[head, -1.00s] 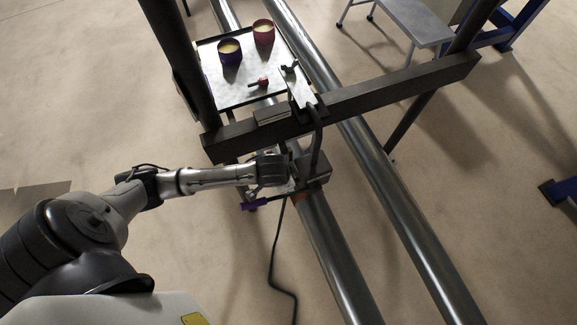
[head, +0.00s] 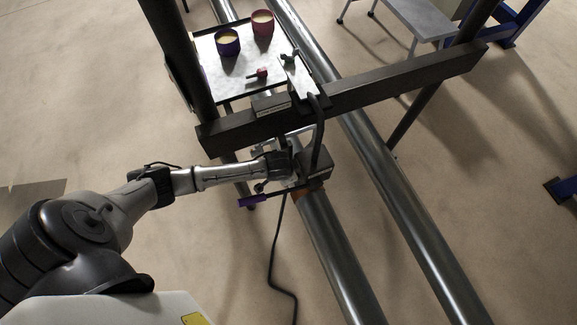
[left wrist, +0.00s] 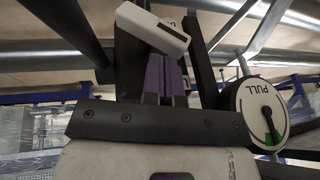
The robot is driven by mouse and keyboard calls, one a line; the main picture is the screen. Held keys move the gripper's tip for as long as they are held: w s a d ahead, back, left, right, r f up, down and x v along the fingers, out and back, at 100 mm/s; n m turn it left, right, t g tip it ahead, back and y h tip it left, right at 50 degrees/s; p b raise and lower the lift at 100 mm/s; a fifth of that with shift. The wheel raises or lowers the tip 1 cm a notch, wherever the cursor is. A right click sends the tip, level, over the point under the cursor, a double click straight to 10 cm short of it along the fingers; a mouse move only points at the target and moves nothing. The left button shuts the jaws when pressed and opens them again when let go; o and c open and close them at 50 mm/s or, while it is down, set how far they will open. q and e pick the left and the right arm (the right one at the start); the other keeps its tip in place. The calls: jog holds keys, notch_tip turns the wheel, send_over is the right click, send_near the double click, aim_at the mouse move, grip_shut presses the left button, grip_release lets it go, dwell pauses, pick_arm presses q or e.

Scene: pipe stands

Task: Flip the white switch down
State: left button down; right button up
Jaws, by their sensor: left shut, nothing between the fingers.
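My left gripper (left wrist: 166,76) shows in the left wrist view as two purple fingers close together, shut with nothing between them. A white block with a dark slot (left wrist: 152,28), perhaps the white switch or its housing, sits just beyond the fingertips. I cannot tell whether the fingers touch it or which way any switch is set. In the head view my left wrist ends beside a dark box-like fixture (head: 316,164) on the near pipe. The fingertips and the switch cannot be made out there. My right gripper is in neither view.
A round dial marked PULL (left wrist: 258,112) is right of the fingers. A dark crossbeam (head: 400,85) spans the pipes, with a black cable (head: 275,262) below. A tray (head: 215,85) holds two cups (head: 228,43) and a small red item. A second pipe (head: 400,210) runs to the right.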

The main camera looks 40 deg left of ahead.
pick_arm(q)
jog(key=shift+a+f, duration=0.1)
jog(key=shift+f, duration=0.05)
jog(key=p, duration=0.1)
jog(key=a+h+p, duration=0.1)
jog(key=p, duration=0.1)
jog(key=shift+w+g, duration=0.3)
jog(key=shift+a+p, duration=0.1)
jog(key=shift+p, duration=0.2)
jog(key=shift+f, duration=0.15)
jog(key=shift+s+d+p, duration=0.2)
jog(key=shift+d+p, duration=0.3)
jog(key=shift+p, duration=0.05)
jog(key=shift+s+d, duration=0.1)
jog(key=shift+d, duration=0.1)
